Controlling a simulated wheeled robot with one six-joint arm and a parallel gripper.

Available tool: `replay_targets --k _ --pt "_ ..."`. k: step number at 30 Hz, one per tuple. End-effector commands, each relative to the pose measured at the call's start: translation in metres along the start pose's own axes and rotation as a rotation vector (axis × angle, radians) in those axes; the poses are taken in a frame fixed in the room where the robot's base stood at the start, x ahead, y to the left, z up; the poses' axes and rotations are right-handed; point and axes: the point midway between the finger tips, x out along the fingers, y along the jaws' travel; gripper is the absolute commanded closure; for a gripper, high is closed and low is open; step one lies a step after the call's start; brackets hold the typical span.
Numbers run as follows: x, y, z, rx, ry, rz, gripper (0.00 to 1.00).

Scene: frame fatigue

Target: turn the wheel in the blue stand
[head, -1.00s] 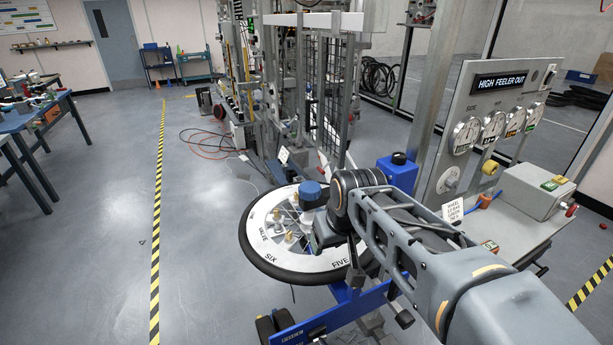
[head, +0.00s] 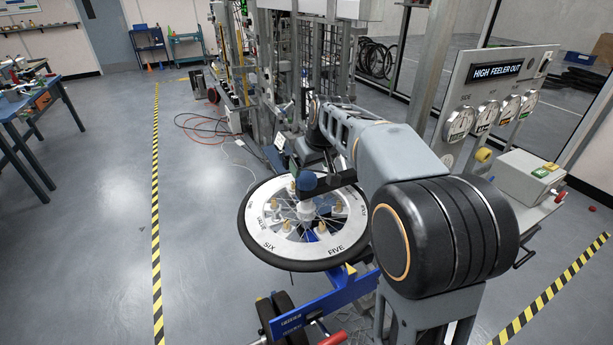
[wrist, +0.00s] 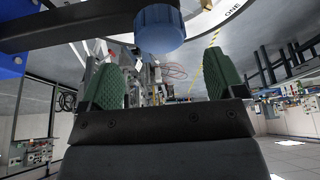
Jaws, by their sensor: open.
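The wheel (head: 283,244) lies flat in the blue stand (head: 338,297), with a black tyre, a white lettered disc and several brass fittings. Part of the wheel's pale disc (wrist: 236,14) shows at the top right there. My gripper (wrist: 163,84) is open, its two green-padded fingers apart with nothing between them. In the head view my arm reaches to the wheel's far side, and the fingertips are hard to make out.
A gauge panel (head: 493,100) reading "HIGH FEELER OUT" and a grey box (head: 530,177) stand at the right. A metal frame with mesh (head: 310,70) rises behind the wheel. Floor left of the wheel is clear up to a yellow-black line (head: 157,220).

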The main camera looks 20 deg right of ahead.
Motion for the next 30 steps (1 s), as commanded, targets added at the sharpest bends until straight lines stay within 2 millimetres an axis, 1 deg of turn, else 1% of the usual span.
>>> replay_targets --k 1,6,12,18,25,26,30 --pt "0.010 -0.001 0.001 0.000 -0.005 -0.002 0.12" --pt "0.035 -0.001 0.001 -0.001 -0.003 -0.001 0.12" --pt "0.055 0.000 0.000 -0.001 -0.002 0.000 0.12" --pt "0.061 0.000 0.000 0.000 0.000 0.000 0.12" --pt "0.062 0.000 0.000 0.000 0.000 0.000 0.12" --pt "0.062 0.000 0.000 0.000 0.000 0.000 0.13" --pt "0.062 0.000 0.000 0.000 0.000 0.000 0.26"
